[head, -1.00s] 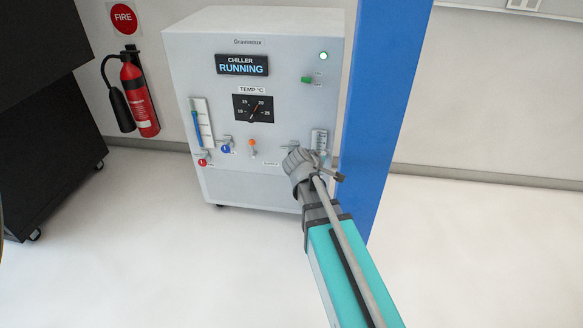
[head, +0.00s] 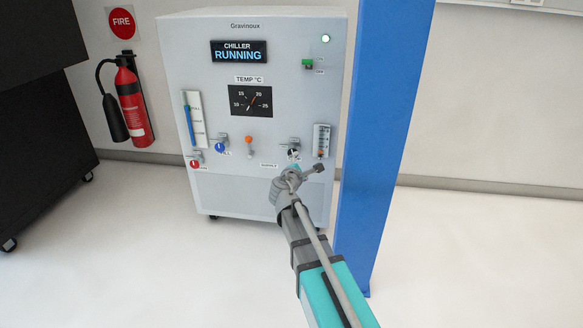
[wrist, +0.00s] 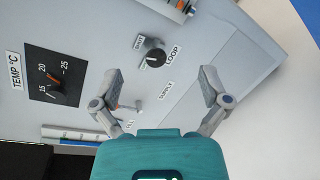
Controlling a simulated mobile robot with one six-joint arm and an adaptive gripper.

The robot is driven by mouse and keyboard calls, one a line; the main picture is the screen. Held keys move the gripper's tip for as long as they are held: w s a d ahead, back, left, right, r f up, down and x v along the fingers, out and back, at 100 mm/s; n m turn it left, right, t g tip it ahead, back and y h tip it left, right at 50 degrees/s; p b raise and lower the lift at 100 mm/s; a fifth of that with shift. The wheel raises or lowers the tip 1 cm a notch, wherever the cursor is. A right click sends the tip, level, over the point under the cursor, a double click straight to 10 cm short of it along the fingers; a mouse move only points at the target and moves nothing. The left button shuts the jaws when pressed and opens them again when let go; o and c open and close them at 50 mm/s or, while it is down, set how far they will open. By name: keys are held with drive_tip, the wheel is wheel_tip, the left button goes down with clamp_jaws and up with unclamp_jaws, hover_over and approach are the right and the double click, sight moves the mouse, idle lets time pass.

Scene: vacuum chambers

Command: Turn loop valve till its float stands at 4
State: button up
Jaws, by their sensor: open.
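The loop valve (head: 293,154) is a small dark knob low on the right of the chiller's front, partly above my gripper in the head view. In the wrist view the black knob (wrist: 156,60) has a white pointer mark and the word LOOP beside it. The float gauge (head: 321,141) is a narrow clear tube right of the valve, with an orange float low in it; its numbers are too small to read. My gripper (head: 303,170) is in front of and just below the valve. In the wrist view its fingers (wrist: 162,74) are spread, empty, with the knob beyond and between them.
The chiller (head: 235,190) has a RUNNING display, a temperature dial (head: 250,101), a blue valve (head: 221,146), a red valve (head: 195,163) and an orange-topped lever (head: 249,142). A blue post (head: 385,130) stands close to its right. Floor in front is clear.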

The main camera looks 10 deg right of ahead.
sight(294, 150)
drive_tip(key=w+a+f+n+t+y+b, duration=0.2)
drive_tip(key=w+a+f+n+b, duration=0.1)
drive_tip(key=a+f+n+b, duration=0.1)
drive_tip(key=f+n+b, duration=0.1)
drive_tip(key=b, duration=0.1)
drive_tip(key=shift+w+a+f+n+t+b, duration=0.15)
drive_tip(key=shift+a+f+n+t+b, duration=0.15)
drive_tip(key=shift+f+t+b, duration=0.1)
drive_tip(key=shift+w, duration=0.1)
drive_tip(key=x, duration=1.3)
drive_tip(key=shift+w+d, duration=0.1)
drive_tip(key=shift+w, duration=0.2)
